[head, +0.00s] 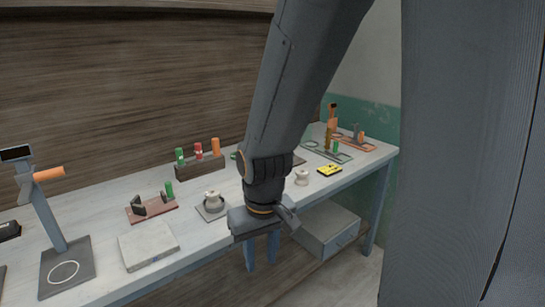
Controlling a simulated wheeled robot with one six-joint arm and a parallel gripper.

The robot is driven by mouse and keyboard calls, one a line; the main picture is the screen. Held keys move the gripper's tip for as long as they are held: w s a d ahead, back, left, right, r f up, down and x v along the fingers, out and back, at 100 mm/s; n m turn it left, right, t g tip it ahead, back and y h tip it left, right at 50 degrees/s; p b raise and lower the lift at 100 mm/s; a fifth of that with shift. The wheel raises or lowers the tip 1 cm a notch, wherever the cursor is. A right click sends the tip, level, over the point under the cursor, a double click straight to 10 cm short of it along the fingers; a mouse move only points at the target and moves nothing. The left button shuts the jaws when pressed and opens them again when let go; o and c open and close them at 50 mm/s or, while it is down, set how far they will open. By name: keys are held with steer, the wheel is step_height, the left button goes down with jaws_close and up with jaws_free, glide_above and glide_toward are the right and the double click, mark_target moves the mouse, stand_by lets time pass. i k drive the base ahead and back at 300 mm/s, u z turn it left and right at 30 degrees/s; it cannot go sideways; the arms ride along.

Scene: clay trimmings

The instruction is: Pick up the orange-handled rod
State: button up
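An upright orange handle (215,147) stands at the right end of a dark rack (200,164) at the back of the bench; any rod below it is hidden in the rack. Other orange parts are a bar (48,173) across the grey stand at the left, and an upright orange piece (332,117) at the far right end. I cannot tell for sure which one is the rod. My gripper (262,252) hangs at the bench's front edge, pointing down, right of and nearer than the rack. Its two bluish fingers look apart, with nothing between them.
A green (180,156) and a red handle (198,151) share the rack. My arm hides the bench's middle.

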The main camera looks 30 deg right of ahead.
mark_target(216, 141)
steer(key=u, duration=0.6)
steer(key=k, duration=0.15)
steer(key=z, duration=1.6)
steer(key=i, duration=1.2)
steer(key=u, duration=0.85)
steer(key=i, duration=0.6)
